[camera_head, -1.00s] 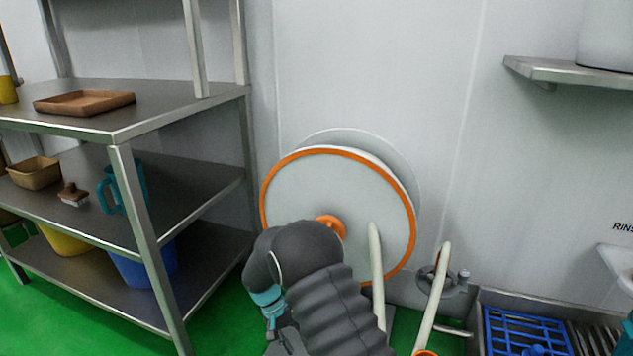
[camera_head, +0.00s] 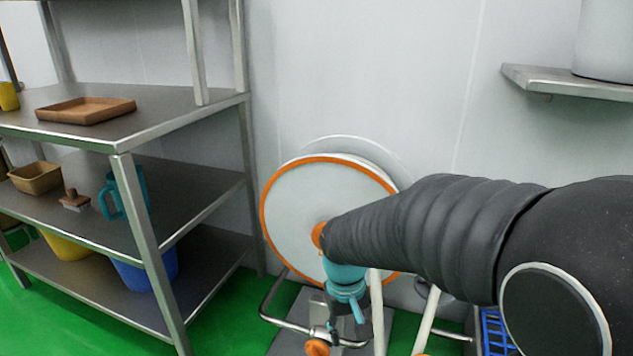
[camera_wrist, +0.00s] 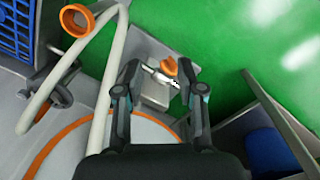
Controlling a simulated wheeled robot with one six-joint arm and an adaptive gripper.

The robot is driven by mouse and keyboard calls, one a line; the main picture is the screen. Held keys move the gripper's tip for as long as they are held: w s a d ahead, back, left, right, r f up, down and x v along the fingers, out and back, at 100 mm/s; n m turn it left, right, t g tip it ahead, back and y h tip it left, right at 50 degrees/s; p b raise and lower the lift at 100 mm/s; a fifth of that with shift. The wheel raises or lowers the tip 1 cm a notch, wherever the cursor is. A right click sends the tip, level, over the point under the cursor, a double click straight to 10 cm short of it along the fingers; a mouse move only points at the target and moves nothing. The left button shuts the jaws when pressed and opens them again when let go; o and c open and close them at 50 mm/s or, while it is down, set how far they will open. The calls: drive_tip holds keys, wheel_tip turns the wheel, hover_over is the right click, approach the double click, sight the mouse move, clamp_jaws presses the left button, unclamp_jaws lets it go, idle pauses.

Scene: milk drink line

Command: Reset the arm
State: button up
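My gripper (camera_wrist: 159,76) is open in the wrist view, with its two dark fingers apart and nothing held between them. In the head view my gripper (camera_head: 346,318) hangs from my dark arm and points down, in front of the hose reel. An orange knob (camera_wrist: 169,67) on a metal fitting shows beyond the fingers in the wrist view; it is also low in the head view (camera_head: 317,347). Its exact distance from the fingers cannot be told. My arm reaches in from the right and covers part of the reel.
The white hose reel (camera_head: 290,215) with an orange rim stands against the wall. A steel shelf rack (camera_head: 165,118) stands left, holding a brown tray (camera_head: 85,109), a teal jug (camera_head: 113,199) and a blue bucket (camera_head: 146,279). A wall shelf (camera_head: 565,82) is upper right. Green floor is open.

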drive_tip(key=s+d+r+m+t+p, duration=0.1)
drive_tip(key=s+d+r+t, duration=0.2)
drive_tip(key=s+d+r, duration=0.2)
drive_tip(key=s+d+r+m+t+p, duration=0.1)
drive_tip(key=s+d+r, duration=0.3)
drive_tip(key=s+r, duration=0.4)
wheel_tip(320, 180, up, 2)
drive_tip(key=shift+d+r+m+t+y+p, duration=0.2)
drive_tip(key=shift+d+m+t+y+p, duration=0.3)
drive_tip(key=shift+t, duration=0.4)
drive_tip(key=shift+a, duration=0.15)
